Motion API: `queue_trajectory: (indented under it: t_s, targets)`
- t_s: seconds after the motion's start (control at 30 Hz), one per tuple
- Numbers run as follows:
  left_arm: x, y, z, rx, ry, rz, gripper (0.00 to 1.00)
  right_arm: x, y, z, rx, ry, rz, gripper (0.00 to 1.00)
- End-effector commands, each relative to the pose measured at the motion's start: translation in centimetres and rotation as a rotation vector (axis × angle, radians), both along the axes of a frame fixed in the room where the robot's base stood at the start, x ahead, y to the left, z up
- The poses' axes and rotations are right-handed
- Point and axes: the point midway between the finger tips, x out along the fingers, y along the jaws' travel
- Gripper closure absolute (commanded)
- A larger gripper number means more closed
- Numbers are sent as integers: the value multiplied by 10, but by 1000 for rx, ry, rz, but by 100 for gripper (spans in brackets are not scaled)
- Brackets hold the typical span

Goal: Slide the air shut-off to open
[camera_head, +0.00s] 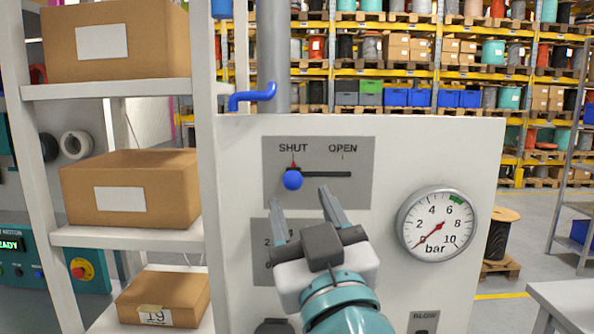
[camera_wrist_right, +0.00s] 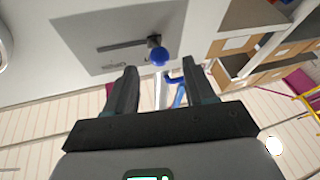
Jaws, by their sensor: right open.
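The air shut-off is a blue ball knob (camera_head: 292,180) on a horizontal slot (camera_head: 330,174) in a grey plate (camera_head: 350,193) on a white panel. The knob stands at the slot's left end, under SHUT, with a small red pointer above it; OPEN is marked to the right. My left gripper is not in view.
A round gauge (camera_head: 437,226) marked bar is on the panel's right, its needle low. A shelf with cardboard boxes (camera_head: 130,188) stands close on the left. A blue pipe (camera_head: 253,96) runs above the panel.

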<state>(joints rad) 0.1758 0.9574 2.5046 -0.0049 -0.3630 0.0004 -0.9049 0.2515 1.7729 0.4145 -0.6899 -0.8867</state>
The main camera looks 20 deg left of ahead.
Motion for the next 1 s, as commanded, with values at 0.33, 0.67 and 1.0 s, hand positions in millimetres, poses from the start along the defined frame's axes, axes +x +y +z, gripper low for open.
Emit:
queue_trajectory:
  t_s: [0.33, 0.67, 1.0]
  targets:
    - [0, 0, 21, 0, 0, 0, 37, 37, 20, 17, 0, 1, 1, 46]
    - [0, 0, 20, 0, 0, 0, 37, 39, 21, 17, 0, 0, 1, 59]
    - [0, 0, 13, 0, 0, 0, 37, 42, 12, 14, 2, -2, -1, 100]
